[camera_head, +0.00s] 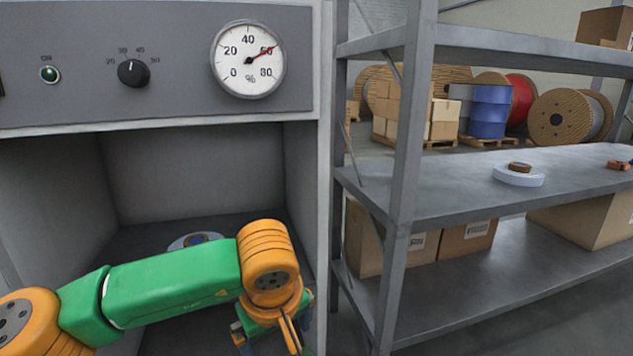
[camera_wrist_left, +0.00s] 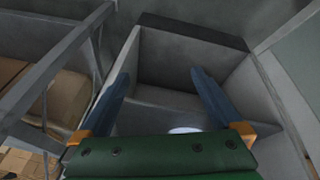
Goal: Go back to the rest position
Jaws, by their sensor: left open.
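My left arm comes in from the left in the head view, in front of the open recess of the grey cabinet (camera_head: 210,165). My left gripper (camera_head: 285,335) points downward near the recess's right side, partly cut off by the lower edge. In the left wrist view its two blue fingers (camera_wrist_left: 160,95) stand wide apart with nothing between the tips. Behind the arm, a white round piece with a brown part on it (camera_head: 193,241) lies on the recess floor. A white edge of a round piece (camera_wrist_left: 185,130) shows just past the gripper body. My right gripper is not in view.
The control panel has a gauge (camera_head: 248,59) near 60, a knob (camera_head: 133,73) and a green lamp (camera_head: 49,74).

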